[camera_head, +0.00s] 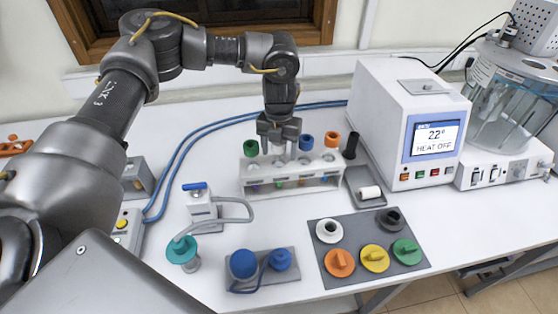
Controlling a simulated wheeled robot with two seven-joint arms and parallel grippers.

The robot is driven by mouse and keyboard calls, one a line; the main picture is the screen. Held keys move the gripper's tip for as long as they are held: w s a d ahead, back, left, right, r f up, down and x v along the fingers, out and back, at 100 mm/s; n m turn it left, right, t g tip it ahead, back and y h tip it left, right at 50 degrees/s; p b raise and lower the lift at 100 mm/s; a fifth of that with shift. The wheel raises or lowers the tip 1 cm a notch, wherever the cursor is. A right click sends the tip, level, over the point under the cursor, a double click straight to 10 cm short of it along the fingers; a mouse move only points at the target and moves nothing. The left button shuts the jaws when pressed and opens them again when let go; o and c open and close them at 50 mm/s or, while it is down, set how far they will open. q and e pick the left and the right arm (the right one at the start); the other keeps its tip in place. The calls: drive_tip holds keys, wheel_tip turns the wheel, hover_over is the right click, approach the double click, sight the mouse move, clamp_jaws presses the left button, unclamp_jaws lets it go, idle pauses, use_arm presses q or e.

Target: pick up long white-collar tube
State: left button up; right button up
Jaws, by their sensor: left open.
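A white tube rack (291,186) stands in the middle of the white table and holds several upright tubes with coloured collars. A tube with a pale, white-looking collar (280,160) stands in the rack between the green-collar tube (251,148) and the blue-collar tube (305,141). My left gripper (279,147) points straight down over this pale tube. Its fingers are open, one on each side of the tube's top, and partly hide it. I cannot tell whether they touch it. My right gripper is out of view.
An orange-collar tube (330,140) stands at the rack's right end. A black upright piece (350,146) and a small grey tray (362,184) are beside it. A white heater box (392,125) stands right. A grey cap plate (330,278) lies in front.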

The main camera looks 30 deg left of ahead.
use_arm(q)
drive_tip(key=c, duration=1.3)
drive_tip(key=shift+c, duration=0.2)
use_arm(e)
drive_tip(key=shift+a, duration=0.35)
use_arm(q)
drive_tip(key=shift+r, duration=0.2)
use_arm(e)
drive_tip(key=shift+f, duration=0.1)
